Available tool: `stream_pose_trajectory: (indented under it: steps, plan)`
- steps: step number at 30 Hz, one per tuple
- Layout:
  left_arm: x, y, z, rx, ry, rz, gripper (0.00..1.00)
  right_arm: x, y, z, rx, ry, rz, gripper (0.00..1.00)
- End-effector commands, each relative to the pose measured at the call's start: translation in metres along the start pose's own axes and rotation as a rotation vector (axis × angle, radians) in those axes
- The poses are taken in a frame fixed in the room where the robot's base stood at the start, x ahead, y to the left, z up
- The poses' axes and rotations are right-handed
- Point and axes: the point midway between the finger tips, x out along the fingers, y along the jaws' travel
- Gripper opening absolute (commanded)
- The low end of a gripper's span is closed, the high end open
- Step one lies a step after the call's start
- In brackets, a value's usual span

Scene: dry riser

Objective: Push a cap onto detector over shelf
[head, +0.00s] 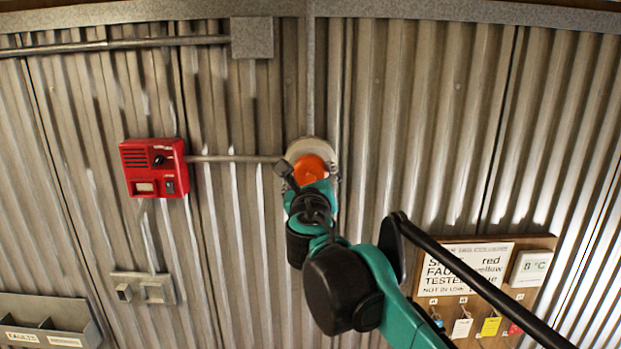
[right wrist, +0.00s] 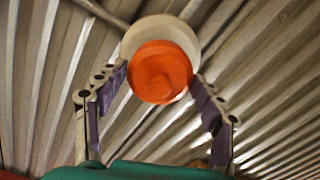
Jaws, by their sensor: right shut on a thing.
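The orange cap (head: 308,167) is in front of the pale round detector (head: 325,148) on the corrugated wall. In the right wrist view the cap (right wrist: 160,72) covers the middle and lower part of the detector (right wrist: 137,38), whose pale rim shows around its top and sides. My right gripper (right wrist: 159,76) has its two fingers on either side of the cap, shut on it. In the head view my right gripper (head: 302,176) partly hides the cap. I cannot tell whether the cap touches the detector. My left gripper is not in view.
A red call box (head: 154,168) is on the wall at left, with a conduit (head: 235,158) running to the detector. A switch plate (head: 141,288) is below it. A grey bin (head: 45,312) is at lower left, a tag board (head: 540,265) at lower right.

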Motion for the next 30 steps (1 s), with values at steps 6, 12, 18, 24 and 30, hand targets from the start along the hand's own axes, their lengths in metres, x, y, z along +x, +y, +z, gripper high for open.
stream_pose_trajectory:
  steps: [6, 12, 18, 24, 30]
  plan:
    - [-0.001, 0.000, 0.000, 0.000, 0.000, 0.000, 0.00, 0.006, 0.000, 0.000, 0.000, 0.000, 0.000, 0.52]
    - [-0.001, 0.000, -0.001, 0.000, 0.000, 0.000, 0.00, 0.011, 0.000, 0.000, 0.000, 0.000, 0.000, 0.52]
    - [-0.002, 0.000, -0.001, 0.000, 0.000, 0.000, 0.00, 0.015, 0.000, 0.000, 0.000, 0.000, 0.000, 0.52]
    - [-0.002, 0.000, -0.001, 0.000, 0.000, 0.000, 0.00, 0.021, 0.000, 0.000, 0.000, 0.000, 0.000, 0.52]
    - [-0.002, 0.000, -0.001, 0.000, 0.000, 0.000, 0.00, 0.022, 0.000, 0.000, 0.000, 0.000, 0.000, 0.92]
